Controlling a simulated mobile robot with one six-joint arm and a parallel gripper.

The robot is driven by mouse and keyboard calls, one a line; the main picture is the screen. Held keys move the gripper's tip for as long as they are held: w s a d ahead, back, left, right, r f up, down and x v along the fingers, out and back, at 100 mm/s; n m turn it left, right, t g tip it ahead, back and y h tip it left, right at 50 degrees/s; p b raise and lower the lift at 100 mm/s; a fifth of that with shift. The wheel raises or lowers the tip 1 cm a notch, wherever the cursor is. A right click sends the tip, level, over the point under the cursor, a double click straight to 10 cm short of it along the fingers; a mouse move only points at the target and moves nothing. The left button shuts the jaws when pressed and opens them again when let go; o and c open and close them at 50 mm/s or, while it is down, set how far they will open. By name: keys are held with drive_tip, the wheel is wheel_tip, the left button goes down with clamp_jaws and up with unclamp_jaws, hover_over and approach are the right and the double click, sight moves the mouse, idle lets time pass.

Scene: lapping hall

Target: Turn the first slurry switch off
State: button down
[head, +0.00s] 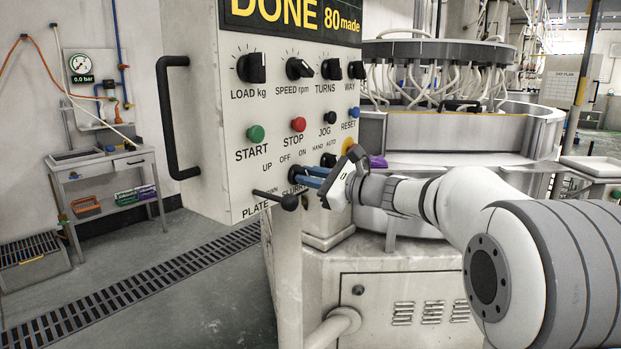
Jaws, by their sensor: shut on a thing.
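The white control panel (225,110) faces me, with DONE and 80 made on its display. My gripper (307,176) reaches in from the right, its blue fingers shut on the black slurry switch (294,178) at the panel's lower part. OFF and ON are printed above this switch, with OFF on the left. The fingers and wrist hide part of the switch and of its SLURRY label, so I cannot tell which way it points.
The black plate lever (288,202) sticks out just below my gripper. Another black switch (328,160), marked HAND and AUTO, sits close right. Green START (255,134) and red STOP (298,124) buttons are above. A small bench (105,160) stands left.

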drive_tip(key=c, duration=1.4)
unclamp_jaws()
drive_tip(key=shift+d, duration=0.1)
drive_tip(key=v, duration=0.7)
drive_tip(key=shift+s+d, duration=0.2)
drive_tip(key=shift+d, duration=0.15)
